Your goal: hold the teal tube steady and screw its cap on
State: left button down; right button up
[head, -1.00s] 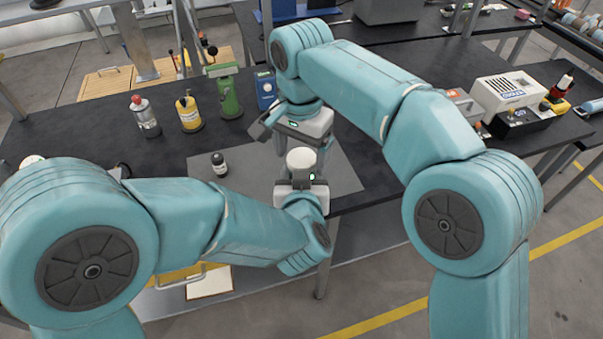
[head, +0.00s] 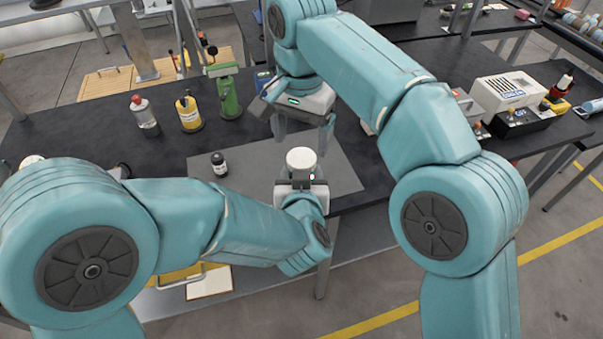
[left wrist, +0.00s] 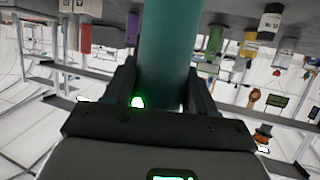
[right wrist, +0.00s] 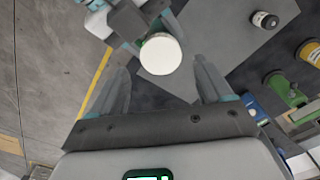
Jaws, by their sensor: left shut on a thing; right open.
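The teal tube (left wrist: 165,50) stands between the fingers of my left gripper (left wrist: 160,85), which is shut on it. The tube's body is mostly hidden in the head view. The round white cap (head: 300,159) sits at the tube's top, above my left gripper (head: 301,183); it also shows in the right wrist view (right wrist: 160,54). I cannot tell how tightly it is seated. My right gripper (head: 303,137) is open, just above and behind the cap, fingers pointing down. In the right wrist view, the cap shows beyond and between the spread fingers, apart from both.
A small dark bottle (head: 219,164) stands on the grey mat (head: 255,170). A silver red-capped bottle (head: 144,116), a yellow bottle (head: 188,114) and a green device (head: 228,95) stand behind. A white box (head: 505,93) is at the right.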

aim_at(302, 157)
jog(key=n, duration=0.4)
jog(key=shift+s+d+r, duration=0.1)
jog(key=shift+d+r, duration=0.15)
jog(key=shift+r, duration=0.1)
jog(key=n, duration=0.2)
jog(key=r+n, duration=0.1)
jog(key=n, duration=0.1)
jog(key=shift+d+r+n, duration=0.15)
jog(key=shift+n, duration=0.15)
jog(key=n, duration=0.1)
jog(key=r+n, duration=0.1)
jog(key=n, duration=0.1)
jog(key=shift+r+n, duration=0.25)
jog(key=shift+n, duration=0.45)
jog(key=shift+a+r, duration=0.1)
jog(key=shift+a, duration=0.15)
jog(key=shift+w+a, duration=0.15)
jog(key=shift+w, duration=0.05)
jog(key=shift+f, duration=4.1)
